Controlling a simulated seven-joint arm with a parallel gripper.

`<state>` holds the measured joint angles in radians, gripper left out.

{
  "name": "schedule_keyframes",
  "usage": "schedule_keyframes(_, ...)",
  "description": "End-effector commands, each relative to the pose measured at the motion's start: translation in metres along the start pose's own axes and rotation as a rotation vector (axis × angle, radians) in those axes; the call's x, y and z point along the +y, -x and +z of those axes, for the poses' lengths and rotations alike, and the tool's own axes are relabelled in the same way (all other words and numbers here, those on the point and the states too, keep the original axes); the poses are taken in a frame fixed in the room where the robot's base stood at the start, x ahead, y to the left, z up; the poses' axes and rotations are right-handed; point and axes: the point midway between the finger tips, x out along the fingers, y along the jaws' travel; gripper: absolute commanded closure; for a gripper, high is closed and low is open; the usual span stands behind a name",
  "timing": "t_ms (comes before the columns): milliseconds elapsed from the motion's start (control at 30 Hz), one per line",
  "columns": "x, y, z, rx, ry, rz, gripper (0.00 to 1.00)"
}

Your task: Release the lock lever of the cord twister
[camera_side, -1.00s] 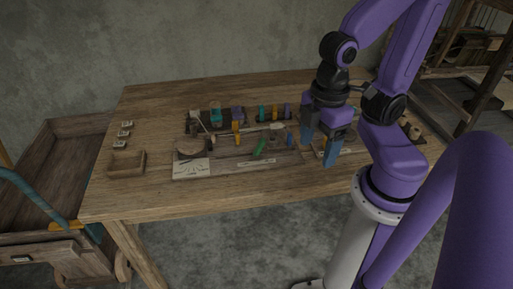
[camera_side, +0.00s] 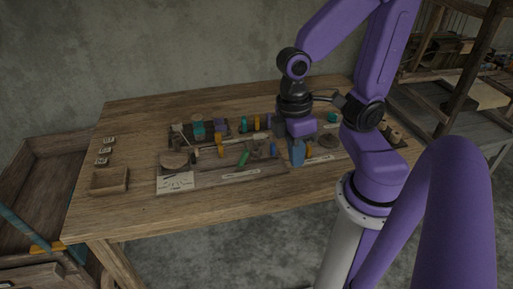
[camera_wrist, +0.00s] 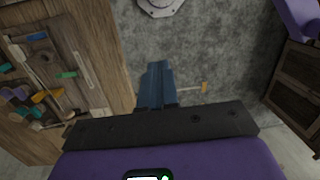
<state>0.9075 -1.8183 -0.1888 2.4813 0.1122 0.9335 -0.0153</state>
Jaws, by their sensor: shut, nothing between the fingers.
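A long wooden board (camera_side: 222,179) on the table carries several small coloured levers and pegs. A green lever (camera_side: 243,157) leans on its middle part, with an orange piece (camera_side: 220,151) to its left. I cannot tell which part is the cord twister or its lock lever. My gripper (camera_side: 298,160) is shut and empty, its blue fingers together at the right end of the board. Whether it touches anything is not clear. In the wrist view the closed fingers (camera_wrist: 157,70) appear over grey floor, with the table and coloured pieces to the left.
A small open wooden box (camera_side: 109,181) and several small tags (camera_side: 105,150) lie at the table's left. A round wooden disc (camera_side: 174,160) and a white card (camera_side: 175,182) sit at the board's left end. The table's front strip is clear. A wooden shelf stands at the right.

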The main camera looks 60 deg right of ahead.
Motion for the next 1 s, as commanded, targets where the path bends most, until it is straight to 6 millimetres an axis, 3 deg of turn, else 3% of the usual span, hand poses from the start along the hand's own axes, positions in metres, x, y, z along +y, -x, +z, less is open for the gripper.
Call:
schedule_keyframes(567,0.059,-0.038,-0.008,-0.230,-0.852,-0.443,1.00)
schedule_keyframes(1000,0.125,-0.063,-0.011,-0.244,-1.479,-0.888,1.00)
